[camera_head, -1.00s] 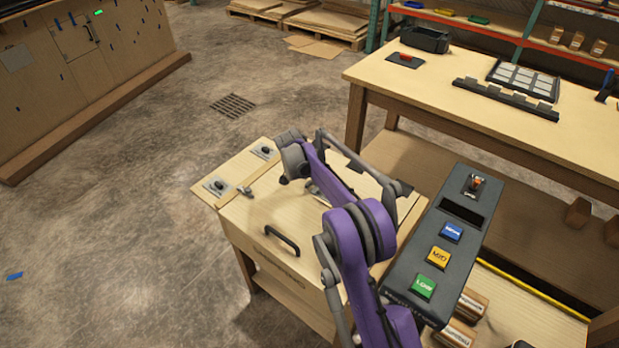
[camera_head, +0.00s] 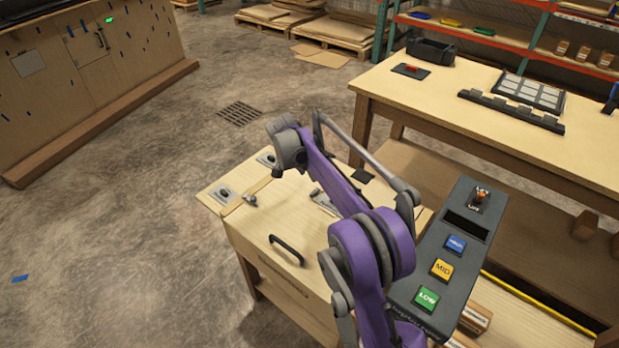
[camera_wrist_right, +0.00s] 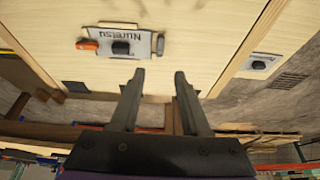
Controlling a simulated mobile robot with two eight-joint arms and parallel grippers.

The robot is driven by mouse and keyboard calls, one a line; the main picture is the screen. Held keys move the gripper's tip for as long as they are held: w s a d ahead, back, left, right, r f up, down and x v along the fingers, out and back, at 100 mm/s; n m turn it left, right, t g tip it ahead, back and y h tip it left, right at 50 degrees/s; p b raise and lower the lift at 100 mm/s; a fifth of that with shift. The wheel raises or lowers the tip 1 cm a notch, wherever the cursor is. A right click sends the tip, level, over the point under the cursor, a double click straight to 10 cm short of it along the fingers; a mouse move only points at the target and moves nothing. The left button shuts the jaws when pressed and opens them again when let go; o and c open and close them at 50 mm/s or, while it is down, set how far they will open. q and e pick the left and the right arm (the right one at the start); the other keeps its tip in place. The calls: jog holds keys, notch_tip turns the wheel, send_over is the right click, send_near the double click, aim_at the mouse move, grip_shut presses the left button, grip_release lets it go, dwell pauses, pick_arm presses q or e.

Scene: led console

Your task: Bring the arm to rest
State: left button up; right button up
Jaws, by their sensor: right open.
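My right arm (camera_head: 372,245), purple and grey, rises from the bottom of the head view and bends over the wooden cabinet. Its grey far end (camera_head: 287,148) is above the cabinet top; I cannot make out the fingers there. In the right wrist view my right gripper (camera_wrist_right: 158,76) is open, with nothing between its fingers. Beyond the fingers is a grey switch plate (camera_wrist_right: 145,44) with upside-down lettering, an orange part and a black knob. My left gripper is not in view.
The dark console (camera_head: 466,222) with blue, yellow and green buttons stands right of the arm. The wooden cabinet (camera_head: 250,235) has a black handle (camera_head: 287,250) and small switch plates (camera_head: 227,196). A workbench (camera_head: 440,120) stands behind. Open floor lies left.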

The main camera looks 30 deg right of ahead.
jog(key=shift+a+r, duration=0.1)
jog(key=shift+r, duration=0.05)
dwell(0.3)
jog(key=s+a+r+n+t+y+p, duration=0.1)
jog(key=s+a+r+n+p, duration=0.15)
jog(key=s+a+r, duration=0.5)
jog(key=s+a+r+n+t+y+p, duration=0.15)
jog(key=s+r+n, duration=0.25)
jog(key=s, duration=0.6)
jog(key=s+a+f+n+y+p, duration=0.1)
jog(key=s+a+n+p, duration=0.1)
jog(key=s, duration=0.7)
jog(key=s+a+f+n+t+p, duration=0.1)
jog(key=s+a+n, duration=0.4)
jog(key=s, duration=0.5)
jog(key=shift+s+f+y+p, duration=0.35)
jog(key=shift+f+p, duration=0.1)
jog(key=shift+p, duration=0.35)
